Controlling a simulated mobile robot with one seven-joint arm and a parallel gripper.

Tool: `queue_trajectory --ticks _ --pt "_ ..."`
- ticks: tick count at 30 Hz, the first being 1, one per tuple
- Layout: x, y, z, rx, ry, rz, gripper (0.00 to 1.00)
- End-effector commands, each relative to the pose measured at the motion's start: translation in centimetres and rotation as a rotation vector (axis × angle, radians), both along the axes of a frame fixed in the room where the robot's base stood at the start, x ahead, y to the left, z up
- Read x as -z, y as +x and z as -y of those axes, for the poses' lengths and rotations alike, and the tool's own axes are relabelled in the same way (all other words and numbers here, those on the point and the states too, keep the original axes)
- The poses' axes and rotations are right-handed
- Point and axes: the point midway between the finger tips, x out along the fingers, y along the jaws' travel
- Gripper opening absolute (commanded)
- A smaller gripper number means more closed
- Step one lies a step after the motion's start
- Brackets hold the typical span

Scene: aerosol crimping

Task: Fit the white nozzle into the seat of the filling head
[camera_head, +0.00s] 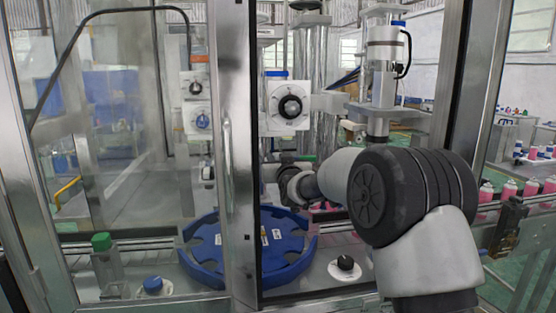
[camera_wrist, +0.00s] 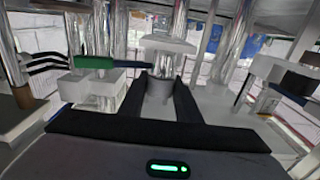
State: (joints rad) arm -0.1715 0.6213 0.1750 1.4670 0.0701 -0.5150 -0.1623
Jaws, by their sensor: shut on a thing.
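My gripper (camera_wrist: 161,85) shows in the wrist view as two dark fingers reaching forward. It is shut on a small pale cylindrical piece, which I take as the white nozzle (camera_wrist: 160,90). Just beyond and above the fingertips is a pale block on a metal column, which looks like part of the filling head (camera_wrist: 168,44). I cannot tell whether the nozzle touches it, and the seat is not clear. In the head view my arm reaches left into the machine, and its wrist hides most of the gripper and the nozzle.
A green-handled valve (camera_wrist: 95,62) is close left of the fingers. A white box with a black dial (camera_head: 290,106) is above my wrist. A blue star wheel (camera_head: 210,252) is below. The metal door frame (camera_head: 232,150) stands left of my arm. Pink bottles (camera_head: 487,195) line the right conveyor.

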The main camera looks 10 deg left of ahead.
Motion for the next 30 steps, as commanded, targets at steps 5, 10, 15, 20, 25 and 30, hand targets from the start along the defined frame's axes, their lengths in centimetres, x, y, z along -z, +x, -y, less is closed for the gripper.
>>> queue_trajectory --ticks 5,10,15,20,25,30 --pt "-0.05 -0.01 0.01 0.000 0.001 0.003 0.00" --pt "-0.12 0.00 0.02 0.000 0.001 0.002 0.00" --pt "-0.12 0.00 0.01 0.000 0.001 0.002 0.00" --pt "0.03 0.00 0.01 0.000 0.001 0.002 0.00" --pt "0.36 0.00 0.00 0.000 0.001 0.002 0.00" --pt "0.66 0.00 0.01 0.000 0.001 0.002 0.00"
